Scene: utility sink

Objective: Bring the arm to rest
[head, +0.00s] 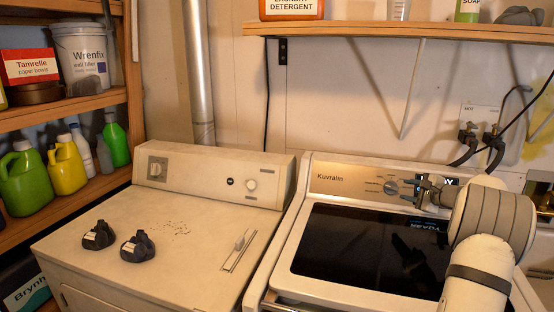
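My arm reaches in from the lower right, in front of the white washer (283,262). My gripper (413,189) is at the washer's control panel (345,183), just right of the round dial (390,188). I cannot tell whether it touches the panel. The fingers are small and partly merge with the panel, so whether they are open or shut is unclear. No held object can be made out. The right part of the panel is hidden behind my gripper and arm.
The washer's dark glass lid (360,250) is closed. A wooden shelf (400,31) runs above. Hoses and taps (480,140) are on the wall behind my arm.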

